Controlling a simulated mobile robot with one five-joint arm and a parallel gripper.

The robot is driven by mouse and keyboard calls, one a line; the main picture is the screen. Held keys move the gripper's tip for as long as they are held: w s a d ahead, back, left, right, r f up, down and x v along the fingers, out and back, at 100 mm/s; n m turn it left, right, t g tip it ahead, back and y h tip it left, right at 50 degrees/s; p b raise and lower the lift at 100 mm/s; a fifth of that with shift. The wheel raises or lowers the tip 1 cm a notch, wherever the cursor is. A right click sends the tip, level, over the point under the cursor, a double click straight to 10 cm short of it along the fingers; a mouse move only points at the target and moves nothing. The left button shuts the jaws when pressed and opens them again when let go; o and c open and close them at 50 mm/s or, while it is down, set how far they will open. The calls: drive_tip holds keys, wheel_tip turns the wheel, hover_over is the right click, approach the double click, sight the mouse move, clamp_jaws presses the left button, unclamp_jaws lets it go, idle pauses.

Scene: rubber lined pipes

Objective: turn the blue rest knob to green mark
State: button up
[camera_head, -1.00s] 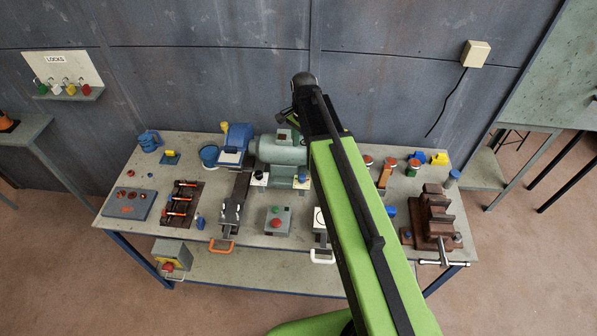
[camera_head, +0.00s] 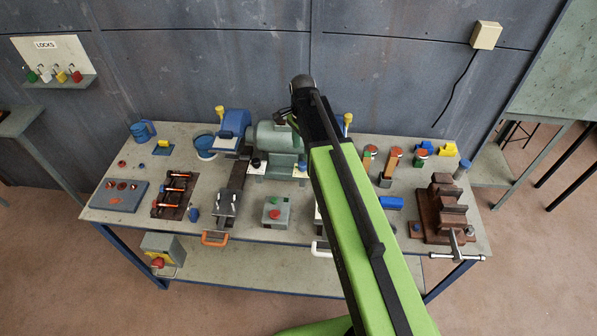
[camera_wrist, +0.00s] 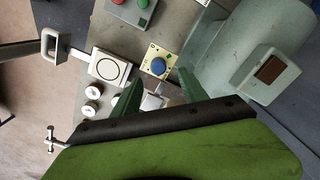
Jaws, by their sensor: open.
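The blue knob (camera_wrist: 158,66) sits on a small cream plate (camera_wrist: 153,56) with small marks in the wrist view. In the head view a blue knob (camera_head: 303,166) shows on a pale plate at the foot of the green grinder (camera_head: 275,145), just left of my arm. My gripper (camera_wrist: 160,92) is open and empty. Its two green fingers point toward the knob from below in the wrist view, apart from it.
A black knob (camera_head: 256,162) sits on the grinder's other plate. A control box (camera_head: 276,212) with green and red buttons stands in front. A brown vise (camera_head: 441,210) stands at the bench's right end. A white plate with a black ring (camera_wrist: 107,69) is close to the knob.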

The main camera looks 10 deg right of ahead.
sight(302, 163)
wheel_tip(302, 163, down, 7)
drive_tip(key=b, duration=0.5)
drive_tip(key=shift+f+b, duration=0.1)
drive_tip(key=shift+b, duration=0.25)
drive_tip(key=shift+c, duration=0.2)
